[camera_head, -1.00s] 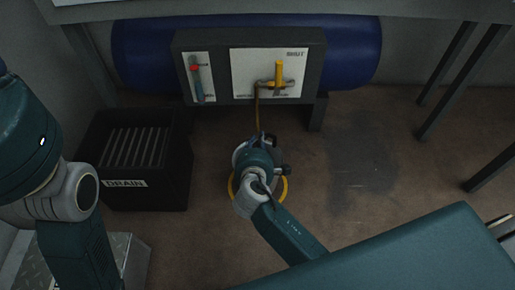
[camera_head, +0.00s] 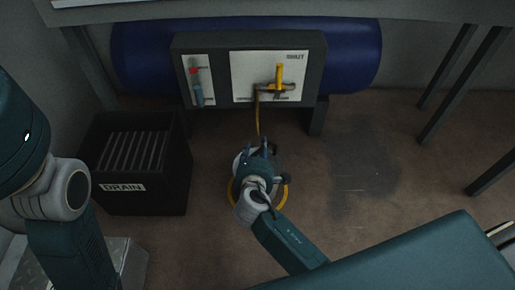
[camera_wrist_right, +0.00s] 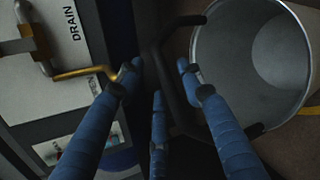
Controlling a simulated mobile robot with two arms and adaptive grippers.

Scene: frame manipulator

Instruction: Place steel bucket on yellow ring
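The steel bucket (camera_head: 238,163) is on the floor below the valve panel, mostly hidden by my right arm in the head view. The yellow ring (camera_head: 285,193) shows around its base; exact centring is hidden. In the right wrist view the bucket's open grey mouth (camera_wrist_right: 255,55) is at the right and looks empty. Its dark handle (camera_wrist_right: 163,75) runs between the blue fingers of my right gripper (camera_wrist_right: 157,78), which stand apart with gaps beside the handle. In the head view my right gripper (camera_head: 258,151) is over the bucket. My left arm is at the left edge; its gripper is out of view.
A panel (camera_head: 240,40) with a yellow valve handle (camera_head: 279,75) stands just behind the bucket, with a spout (camera_head: 257,110) hanging toward it. A black drain box (camera_head: 165,190) is at the left. Table legs (camera_head: 450,85) stand at the right; the floor between is clear.

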